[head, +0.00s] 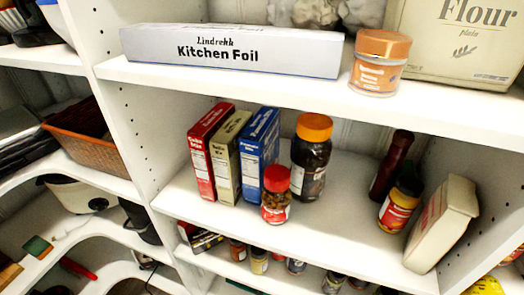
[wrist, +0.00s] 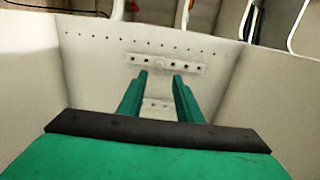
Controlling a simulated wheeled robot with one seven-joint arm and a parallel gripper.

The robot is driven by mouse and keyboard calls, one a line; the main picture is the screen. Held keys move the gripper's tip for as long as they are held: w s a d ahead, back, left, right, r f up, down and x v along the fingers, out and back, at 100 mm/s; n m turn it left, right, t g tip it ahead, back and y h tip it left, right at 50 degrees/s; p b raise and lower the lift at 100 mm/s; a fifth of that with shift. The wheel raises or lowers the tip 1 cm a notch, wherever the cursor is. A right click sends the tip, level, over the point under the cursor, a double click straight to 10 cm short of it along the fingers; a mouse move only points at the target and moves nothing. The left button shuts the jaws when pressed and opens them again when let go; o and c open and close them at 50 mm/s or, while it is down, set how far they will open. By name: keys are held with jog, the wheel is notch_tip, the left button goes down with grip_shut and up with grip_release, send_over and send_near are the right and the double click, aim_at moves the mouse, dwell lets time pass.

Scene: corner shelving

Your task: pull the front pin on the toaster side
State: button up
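My gripper (wrist: 161,76) shows in the wrist view with two green fingers apart and nothing seen between their tips. It faces a white panel (wrist: 90,65) with a row of small dark holes. Just beyond the fingertips is a pale strip (wrist: 165,63) with several dark square spots; I cannot tell whether any is a pin. A smaller pale plate (wrist: 157,104) shows between the fingers. In the head view the gripper is not seen. A white upright (head: 128,135) there has rows of holes. I cannot make out a toaster or the front pin for sure.
In the head view, a middle shelf (head: 320,240) holds boxes and jars, including a red-lidded jar (head: 276,207). Above are a Kitchen Foil box (head: 230,50) and a Flour box (head: 460,40). A brown basket (head: 88,150) and a white-and-dark appliance (head: 78,193) are at left.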

jog(key=shift+a, duration=0.15)
jog(key=x, duration=0.9)
jog(key=shift+f, duration=0.1)
dwell(1.2)
grip_shut()
jog(key=shift+s+d, duration=0.1)
jog(key=shift+d, duration=0.2)
jog(key=shift+v, duration=2.75)
